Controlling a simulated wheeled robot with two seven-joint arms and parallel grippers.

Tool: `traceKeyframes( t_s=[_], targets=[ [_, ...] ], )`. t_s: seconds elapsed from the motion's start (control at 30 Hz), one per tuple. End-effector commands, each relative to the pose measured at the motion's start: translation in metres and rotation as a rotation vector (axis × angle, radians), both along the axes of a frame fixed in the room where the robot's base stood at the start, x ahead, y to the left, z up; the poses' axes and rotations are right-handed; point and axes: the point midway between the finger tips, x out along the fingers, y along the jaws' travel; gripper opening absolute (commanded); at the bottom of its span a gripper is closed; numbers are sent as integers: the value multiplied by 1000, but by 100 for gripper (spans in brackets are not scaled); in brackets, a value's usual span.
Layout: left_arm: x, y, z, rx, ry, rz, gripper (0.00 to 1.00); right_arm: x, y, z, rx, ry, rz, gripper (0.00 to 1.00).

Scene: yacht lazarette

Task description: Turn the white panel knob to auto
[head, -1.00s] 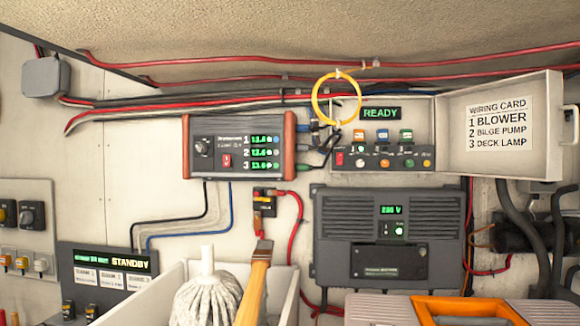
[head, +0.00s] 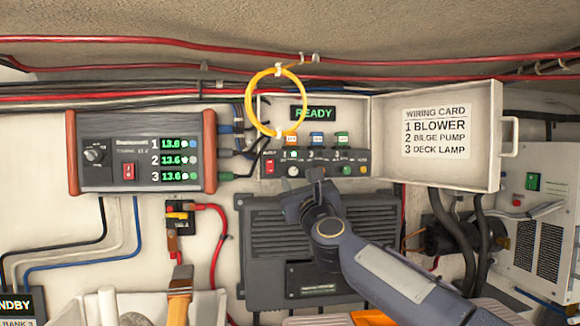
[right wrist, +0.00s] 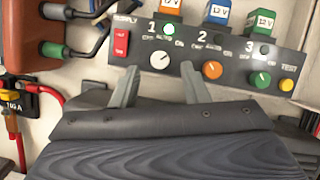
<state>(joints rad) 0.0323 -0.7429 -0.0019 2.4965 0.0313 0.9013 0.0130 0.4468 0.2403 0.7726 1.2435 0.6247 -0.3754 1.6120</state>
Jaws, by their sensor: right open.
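The white knob (right wrist: 160,62) sits under number 1 on the dark switch panel (right wrist: 135,50) in the right wrist view. Its pointer line looks tilted to the upper right; the small position labels are hard to read. The lamp above it glows green. In the head view the white knob (head: 293,170) shows left of my right gripper (head: 310,180). In the wrist view the right gripper (right wrist: 158,88) is open, its two fingers to either side just below the white knob, apart from it and empty. My left gripper is not in view.
The orange knob (right wrist: 212,70), green knob (right wrist: 260,80) and yellow button (right wrist: 286,85) sit to the right. A red supply switch (right wrist: 121,42) is close on the left. A yellow cable loop (head: 250,115) hangs near the panel's left. The open lid (head: 440,165) stands at the right.

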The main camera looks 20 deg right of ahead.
Motion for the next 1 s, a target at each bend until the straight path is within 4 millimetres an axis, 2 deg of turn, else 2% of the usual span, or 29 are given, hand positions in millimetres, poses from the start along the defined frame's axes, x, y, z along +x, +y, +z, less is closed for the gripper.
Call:
traceKeyframes(
  t_s=[0.03, 0.13, 0.5, 0.8, 1.0],
  targets=[
    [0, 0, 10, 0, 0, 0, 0, 7, -1, 7, 4, 1, 2, 41],
    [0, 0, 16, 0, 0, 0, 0, 16, -2, 10, 0, 1, 2, 41],
    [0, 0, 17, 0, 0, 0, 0, 22, -3, 9, -3, 0, 0, 41],
    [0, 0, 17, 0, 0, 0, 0, 22, -3, 9, -3, 1, 1, 2],
    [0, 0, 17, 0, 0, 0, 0, 22, -3, 9, -10, 3, 0, 0]
  ],
)
